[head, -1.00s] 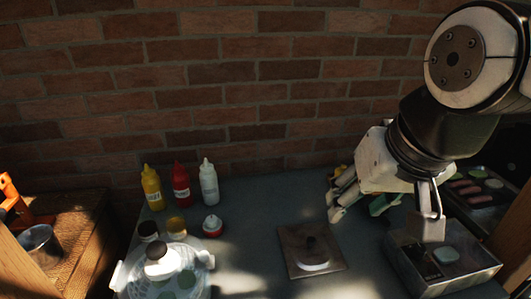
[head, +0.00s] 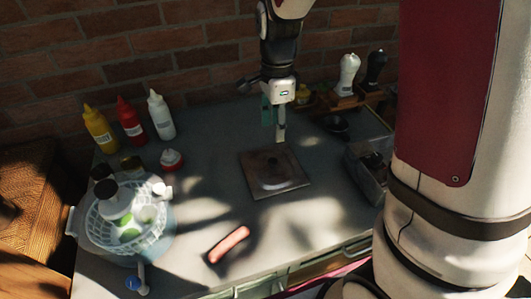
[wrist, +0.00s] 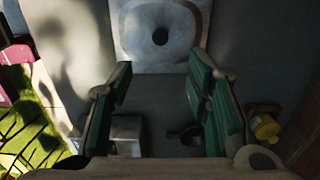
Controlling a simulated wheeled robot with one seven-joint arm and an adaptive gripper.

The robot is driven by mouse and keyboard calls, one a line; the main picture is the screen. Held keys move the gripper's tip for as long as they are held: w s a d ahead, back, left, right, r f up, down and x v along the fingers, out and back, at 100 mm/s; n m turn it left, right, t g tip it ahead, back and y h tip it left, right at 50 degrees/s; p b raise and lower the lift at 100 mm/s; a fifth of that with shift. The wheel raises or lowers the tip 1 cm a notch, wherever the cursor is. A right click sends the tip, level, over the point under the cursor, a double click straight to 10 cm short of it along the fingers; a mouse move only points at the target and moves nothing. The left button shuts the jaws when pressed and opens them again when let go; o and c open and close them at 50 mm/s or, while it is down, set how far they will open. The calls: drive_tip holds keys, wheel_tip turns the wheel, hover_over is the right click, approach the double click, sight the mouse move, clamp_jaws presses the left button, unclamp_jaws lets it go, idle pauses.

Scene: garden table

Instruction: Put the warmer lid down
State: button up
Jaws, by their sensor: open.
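The warmer lid appears to be the square metal plate (head: 262,187) with a knob in its middle, lying flat on the grey table. In the wrist view the lid (wrist: 185,62) is at the top, with a dark round knob in its middle. My gripper (head: 279,138) points down by the lid's far edge. In the wrist view its green-padded fingers (wrist: 160,75) are spread apart, with nothing between them, and their tips are near the lid's edge. I cannot tell the exact height above the table. A metal box (head: 352,172), perhaps the warmer, is at the right, partly hidden by my body.
Yellow (head: 99,130), red (head: 130,123) and white (head: 160,116) bottles stand at the back left. A white basket (head: 157,235) sits at the front left. A sausage (head: 229,243) lies at the front. Shakers (head: 348,72) stand back right. Table left of the lid is fairly clear.

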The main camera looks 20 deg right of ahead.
hover_over(273, 160)
wheel_tip(273, 160, down, 7)
drive_tip(key=shift+s+d+f, duration=0.1)
drive_tip(key=shift+d, duration=0.05)
drive_tip(key=shift+a+f+p, duration=0.2)
drive_tip(key=shift+f+p, duration=0.2)
drive_tip(key=shift+f, duration=2.7)
drive_tip(key=shift+c, duration=0.5)
clamp_jaws()
